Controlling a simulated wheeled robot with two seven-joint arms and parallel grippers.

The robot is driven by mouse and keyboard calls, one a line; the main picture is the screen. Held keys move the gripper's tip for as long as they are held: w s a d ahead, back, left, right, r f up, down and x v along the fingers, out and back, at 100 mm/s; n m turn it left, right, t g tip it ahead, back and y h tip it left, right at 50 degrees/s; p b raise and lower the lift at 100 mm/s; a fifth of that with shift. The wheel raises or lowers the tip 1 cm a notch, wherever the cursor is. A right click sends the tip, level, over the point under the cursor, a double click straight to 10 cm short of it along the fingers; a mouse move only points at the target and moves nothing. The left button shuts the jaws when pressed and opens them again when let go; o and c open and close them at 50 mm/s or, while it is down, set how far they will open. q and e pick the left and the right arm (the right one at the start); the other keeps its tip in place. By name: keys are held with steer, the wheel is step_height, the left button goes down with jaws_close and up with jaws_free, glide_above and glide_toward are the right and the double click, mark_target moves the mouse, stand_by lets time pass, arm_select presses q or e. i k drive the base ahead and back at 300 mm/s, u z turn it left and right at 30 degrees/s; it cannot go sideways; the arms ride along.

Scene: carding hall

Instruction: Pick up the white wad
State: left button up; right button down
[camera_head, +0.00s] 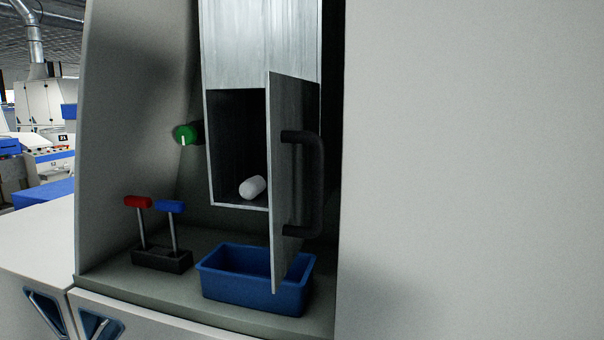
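The white wad (253,187) is a small rounded white roll. It lies on the floor of an open metal compartment (210,150), near its front edge. The compartment's hinged door (282,250) stands open toward me at the right, with a dark handle (317,185) on it. The door hides the right part of the compartment. Neither of my grippers shows in the head view.
A blue bin (240,290) stands on the ledge below the compartment, partly behind the door's lower end. Left of it are a red lever (138,202) and a blue lever (170,207) on a dark base. A green knob (183,134) is on the left. A pale panel fills the right.

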mark_target(253, 186)
steer(key=u, duration=2.25)
steer(key=i, duration=1.6)
steer(key=z, duration=2.95)
